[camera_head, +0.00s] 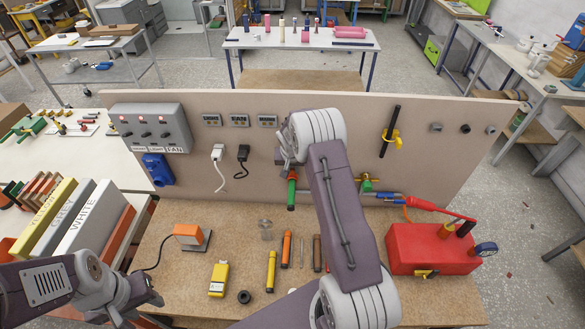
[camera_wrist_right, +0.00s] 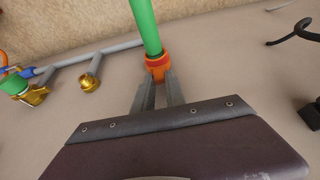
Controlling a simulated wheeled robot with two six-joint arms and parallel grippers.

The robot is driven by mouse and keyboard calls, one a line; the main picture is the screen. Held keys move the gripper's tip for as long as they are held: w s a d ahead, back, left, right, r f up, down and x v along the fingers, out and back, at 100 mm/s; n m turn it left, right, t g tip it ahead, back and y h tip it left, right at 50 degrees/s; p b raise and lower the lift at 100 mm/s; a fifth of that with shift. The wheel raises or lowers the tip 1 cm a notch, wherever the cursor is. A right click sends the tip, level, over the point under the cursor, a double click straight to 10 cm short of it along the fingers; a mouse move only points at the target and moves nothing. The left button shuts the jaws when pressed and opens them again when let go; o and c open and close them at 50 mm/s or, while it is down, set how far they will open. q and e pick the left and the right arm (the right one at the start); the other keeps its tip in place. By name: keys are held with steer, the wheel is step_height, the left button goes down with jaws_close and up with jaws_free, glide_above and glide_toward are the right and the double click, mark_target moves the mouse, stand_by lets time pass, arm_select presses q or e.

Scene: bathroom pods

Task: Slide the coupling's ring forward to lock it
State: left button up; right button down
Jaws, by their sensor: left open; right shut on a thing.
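The arm partly hides my right gripper (camera_head: 287,164) there. The far side of the ring is hidden. My left gripper (camera_head: 142,303) is open and empty at the lower left, away from the coupling.
The panel (camera_head: 340,112) carries a switch box (camera_head: 150,127), hanging plugs and a brass valve (camera_head: 366,183); brass fittings also show in the right wrist view (camera_wrist_right: 90,82). A red toolbox (camera_head: 420,250) stands right. Yellow and orange tools lie on the bench.

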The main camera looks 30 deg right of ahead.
stand_by(0.5)
steer(key=shift+s+a+f+b, duration=0.2)
steer(key=shift+s+a+b, duration=0.3)
steer(key=shift+b, duration=0.55)
steer(key=shift+s+r, duration=0.2)
steer(key=shift+s, duration=0.1)
steer(key=shift+d+f, duration=0.1)
steer(key=c, duration=1.4)
jaws_free()
steer(key=shift+w, duration=0.1)
steer(key=shift+o, duration=0.2)
